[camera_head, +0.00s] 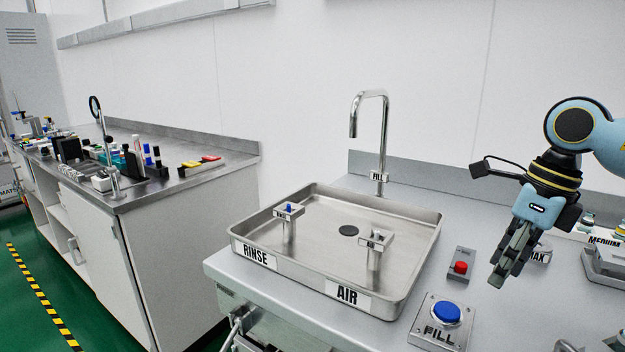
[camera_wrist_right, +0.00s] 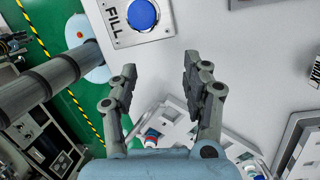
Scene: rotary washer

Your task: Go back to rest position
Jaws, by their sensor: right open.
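My right gripper (camera_head: 507,266) is raised above the right part of the metal counter in the head view, its fingers pointing down and to the left. In the right wrist view its two fingers (camera_wrist_right: 160,85) stand apart with nothing between them, so it is open and empty. The blue FILL button (camera_head: 446,313) sits on a plate left of and below the gripper in the head view. It also shows at the top of the right wrist view (camera_wrist_right: 142,13). My left gripper does not show.
A metal sink tray (camera_head: 330,225) with RINSE and AIR labels lies left of the gripper, with a faucet (camera_head: 370,110) behind it. A red button (camera_head: 460,267) sits between tray and gripper. A device labelled MEDIUM (camera_head: 605,262) stands at the right edge. A cluttered bench (camera_head: 130,190) is far left.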

